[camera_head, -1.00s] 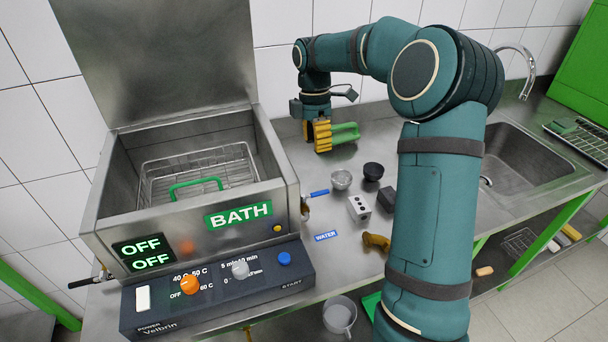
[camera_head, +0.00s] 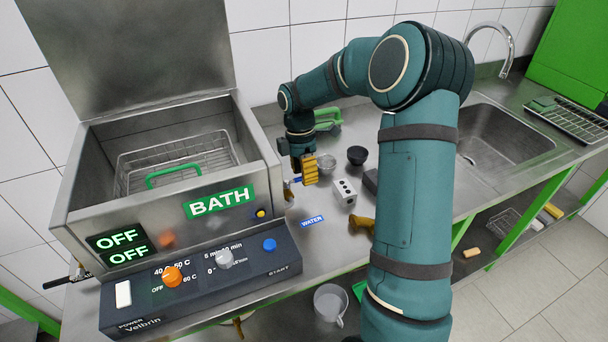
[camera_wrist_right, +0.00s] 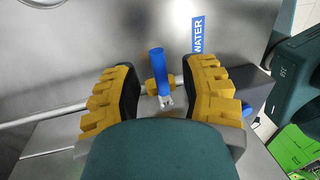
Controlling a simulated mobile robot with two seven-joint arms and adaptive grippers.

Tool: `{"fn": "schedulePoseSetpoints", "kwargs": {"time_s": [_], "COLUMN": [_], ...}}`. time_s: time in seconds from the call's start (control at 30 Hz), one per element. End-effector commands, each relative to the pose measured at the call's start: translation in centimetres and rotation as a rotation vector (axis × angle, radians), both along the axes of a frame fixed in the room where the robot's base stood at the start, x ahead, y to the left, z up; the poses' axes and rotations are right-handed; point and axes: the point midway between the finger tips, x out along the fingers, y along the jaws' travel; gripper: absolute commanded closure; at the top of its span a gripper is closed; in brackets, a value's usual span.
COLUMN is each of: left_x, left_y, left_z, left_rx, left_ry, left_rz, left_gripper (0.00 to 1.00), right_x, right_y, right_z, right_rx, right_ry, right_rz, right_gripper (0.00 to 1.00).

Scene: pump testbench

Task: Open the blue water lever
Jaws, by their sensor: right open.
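The blue water lever (camera_wrist_right: 158,63) shows in the right wrist view on a brass valve in a thin metal pipe. It points up in that picture, toward the WATER label (camera_wrist_right: 197,35). My right gripper (camera_wrist_right: 160,88) is open, with one yellow-and-black finger on each side of the lever and a gap to both. In the head view my right gripper (camera_head: 304,178) is beside the bath's right wall and mostly hides the lever, of which only a bit of blue (camera_head: 297,181) shows. My left gripper is not in view.
The steel bath (camera_head: 266,150) with raised lid stands left, its control panel (camera_head: 200,275) in front. A metal bowl (camera_head: 326,163), a black bowl (camera_head: 357,155) and a white block (camera_head: 344,192) sit close right of my gripper. A sink (camera_head: 505,140) lies farther right.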

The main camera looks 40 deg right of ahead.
Motion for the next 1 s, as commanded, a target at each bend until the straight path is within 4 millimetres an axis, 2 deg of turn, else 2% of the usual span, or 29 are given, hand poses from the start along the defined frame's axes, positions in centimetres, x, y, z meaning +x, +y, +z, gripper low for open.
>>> {"fn": "schedulePoseSetpoints", "kwargs": {"time_s": [0.33, 0.4, 0.47, 1.0], "left_x": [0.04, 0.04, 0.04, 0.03], "left_y": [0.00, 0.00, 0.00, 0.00], "left_z": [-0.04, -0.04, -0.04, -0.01], "left_rx": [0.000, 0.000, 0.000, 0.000], "left_ry": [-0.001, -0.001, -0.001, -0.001], "left_rz": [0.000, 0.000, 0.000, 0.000], "left_gripper": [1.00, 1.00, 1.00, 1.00], "right_x": [-0.05, -0.05, -0.05, -0.17], "right_y": [-0.01, -0.01, -0.01, 0.06], "right_z": [-0.23, -0.23, -0.22, -0.38], "right_rx": [0.000, 0.000, 0.000, 0.001], "right_ry": [0.000, 0.000, 0.000, 0.004], "right_rz": [-0.001, -0.001, -0.001, -0.006], "right_gripper": [0.58, 0.82, 1.00, 1.00]}}
